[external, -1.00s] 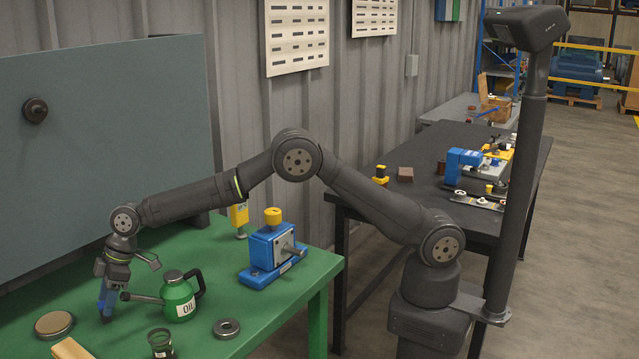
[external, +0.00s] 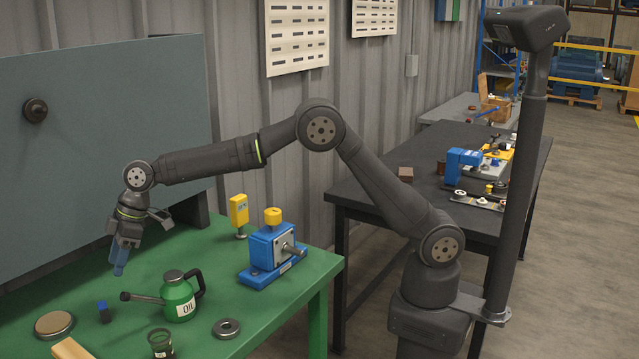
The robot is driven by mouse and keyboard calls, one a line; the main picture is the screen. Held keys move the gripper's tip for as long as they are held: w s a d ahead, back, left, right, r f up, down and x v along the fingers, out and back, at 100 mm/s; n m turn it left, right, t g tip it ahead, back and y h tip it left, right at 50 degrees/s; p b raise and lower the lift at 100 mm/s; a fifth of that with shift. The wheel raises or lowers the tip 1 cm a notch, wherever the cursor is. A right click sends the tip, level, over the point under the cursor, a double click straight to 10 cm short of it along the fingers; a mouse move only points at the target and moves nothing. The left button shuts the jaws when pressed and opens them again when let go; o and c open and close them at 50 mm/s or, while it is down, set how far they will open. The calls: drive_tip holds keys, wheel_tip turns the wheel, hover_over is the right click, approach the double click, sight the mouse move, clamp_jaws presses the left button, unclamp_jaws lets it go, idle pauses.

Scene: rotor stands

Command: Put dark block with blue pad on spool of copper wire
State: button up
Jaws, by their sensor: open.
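The small dark block with a blue pad (external: 104,312) stands upright on the green table, blue side up, to the right of a round brown-topped disc. My gripper (external: 118,268) is open and empty, pointing down above and slightly right of the block, clear of it. I cannot clearly make out the spool of copper wire; a small copper-brown cylinder (external: 441,166) on the far black table, left of the blue machine, may be it.
Near the block are a green oil can (external: 180,298), a disc (external: 53,325), a labelled dark cylinder (external: 161,342), a metal ring (external: 226,328) and a wooden piece (external: 72,349). A blue device (external: 272,250) stands right. A floor gap separates the green and black tables.

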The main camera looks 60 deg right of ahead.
wheel_tip(320, 180, up, 5)
drive_tip(key=s+a+f+n+t+h, duration=0.4)
drive_tip(key=s+a+f+n+h, duration=0.15)
drive_tip(key=n, duration=0.45)
drive_tip(key=s+a+r+n+t+h, duration=0.5)
drive_tip(key=s+a+n+t, duration=0.1)
drive_tip(key=a+n, duration=0.15)
approach(105, 313)
drive_tip(key=shift+n+t, duration=0.25)
drive_tip(key=shift+t, duration=0.05)
drive_tip(key=x, duration=0.6)
drive_tip(key=shift+w+a+f, duration=0.2)
drive_tip(key=shift+d+x, duration=0.1)
drive_tip(key=shift+x, duration=1.45)
drive_tip(key=shift+d+x, duration=0.15)
drive_tip(key=shift+x, duration=1.35)
drive_tip(key=shift+s, duration=0.15)
clamp_jaws()
